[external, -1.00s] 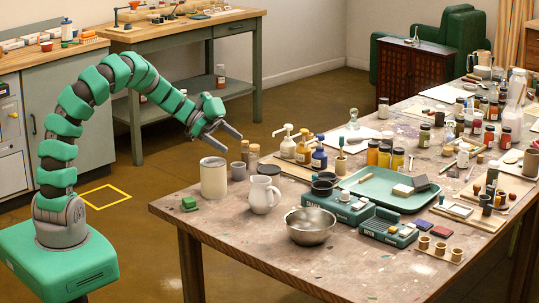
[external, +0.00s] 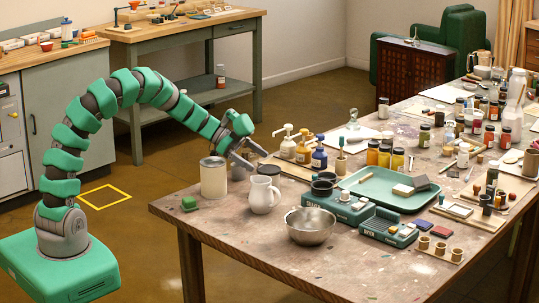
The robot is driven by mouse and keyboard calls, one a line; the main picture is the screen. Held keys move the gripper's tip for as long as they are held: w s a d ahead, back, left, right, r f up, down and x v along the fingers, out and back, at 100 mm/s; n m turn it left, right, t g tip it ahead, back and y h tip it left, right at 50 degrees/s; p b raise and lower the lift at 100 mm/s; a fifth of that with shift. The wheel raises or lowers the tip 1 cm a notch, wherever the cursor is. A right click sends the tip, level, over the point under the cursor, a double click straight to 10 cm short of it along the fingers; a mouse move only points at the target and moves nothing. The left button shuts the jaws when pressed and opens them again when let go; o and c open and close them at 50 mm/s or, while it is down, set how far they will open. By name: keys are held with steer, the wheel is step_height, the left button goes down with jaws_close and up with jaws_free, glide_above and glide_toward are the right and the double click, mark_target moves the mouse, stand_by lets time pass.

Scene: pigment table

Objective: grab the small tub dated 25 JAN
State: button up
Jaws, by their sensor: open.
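My gripper (external: 259,162) is open and empty at the table's far left part, just above and behind the cream canister (external: 214,178). A small grey cup (external: 238,172) stands beside the canister, partly hidden by my gripper. A dark round lid or dish (external: 269,171) lies just below my fingertips in the picture. No date is readable on any container, so I cannot tell which one is the small tub dated 25 JAN. Three small brown cups (external: 440,248) stand on a board at the near right.
A white pitcher (external: 264,195) and a steel bowl (external: 310,226) stand near my gripper. Pump bottles (external: 319,157), jars (external: 384,156) and a green tray (external: 381,190) crowd the table to the right.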

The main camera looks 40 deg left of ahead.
mark_target(265, 168)
steer(key=b+x, duration=0.1)
steer(key=x, duration=0.3)
steer(key=shift+s+f+b, duration=0.15)
steer(key=shift+f+b, duration=0.05)
steer(key=shift+b, duration=0.1)
steer(key=shift+r, duration=0.1)
steer(key=c, duration=1.2)
steer(key=shift+r, duration=0.1)
